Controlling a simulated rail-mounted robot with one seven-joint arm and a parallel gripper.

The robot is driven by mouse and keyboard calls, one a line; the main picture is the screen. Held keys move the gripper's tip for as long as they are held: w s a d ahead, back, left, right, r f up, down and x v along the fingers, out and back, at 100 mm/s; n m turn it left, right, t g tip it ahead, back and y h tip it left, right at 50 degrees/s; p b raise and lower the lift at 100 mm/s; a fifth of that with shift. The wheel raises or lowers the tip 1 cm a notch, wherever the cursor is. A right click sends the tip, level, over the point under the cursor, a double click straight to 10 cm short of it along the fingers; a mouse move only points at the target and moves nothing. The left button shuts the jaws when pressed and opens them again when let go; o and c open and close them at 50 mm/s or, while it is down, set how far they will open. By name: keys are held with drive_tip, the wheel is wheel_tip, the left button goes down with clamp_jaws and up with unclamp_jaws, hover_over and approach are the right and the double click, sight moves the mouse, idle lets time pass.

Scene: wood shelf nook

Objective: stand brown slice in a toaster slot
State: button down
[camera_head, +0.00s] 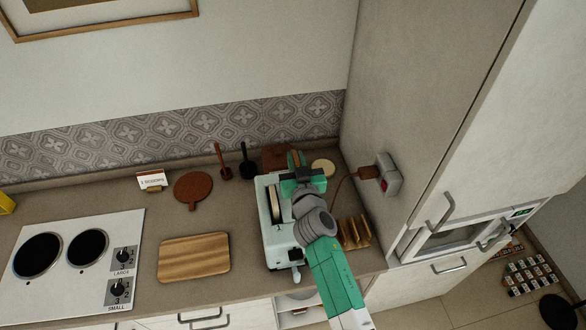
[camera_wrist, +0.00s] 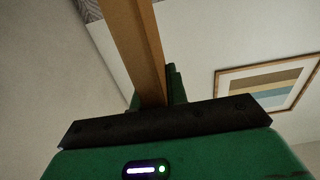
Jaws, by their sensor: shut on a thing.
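My gripper (camera_head: 296,170) is above the back end of the toaster and shut on the brown slice (camera_head: 294,158). In the wrist view the slice (camera_wrist: 138,50) shows edge-on as a long tan-brown strip rising from between the fingers (camera_wrist: 160,95). The pale mint toaster (camera_head: 276,250) stands on the counter, partly hidden by my arm. Its left slot shows a pale slice (camera_head: 274,204) with a brown edge. The other slot is hidden under my wrist. I cannot tell whether the brown slice touches the toaster.
A wooden rack (camera_head: 356,232) stands right of the toaster, close to my arm. A cutting board (camera_head: 194,258) lies to the left, beside the stove (camera_head: 78,262). A round brown board (camera_head: 193,188) and utensils stand behind. A plug and socket (camera_head: 386,176) are on the right cabinet wall.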

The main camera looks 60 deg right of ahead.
drive_tip(key=shift+f, duration=0.15)
wheel_tip(320, 180, down, 8)
drive_tip(key=b, duration=0.7)
drive_tip(key=shift+b, duration=0.3)
drive_tip(key=f+b, duration=0.4)
drive_tip(key=f, duration=0.1)
drive_tip(key=shift+s+a, duration=0.15)
drive_tip(key=shift+s, duration=0.05)
drive_tip(key=c, duration=1.3)
unclamp_jaws()
drive_tip(key=shift+w, duration=0.1)
wheel_tip(320, 180, up, 9)
drive_tip(key=p, duration=0.7)
drive_tip(key=shift+w+r+p, duration=0.1)
drive_tip(key=shift+r+p, duration=0.05)
drive_tip(key=shift+p, duration=0.25)
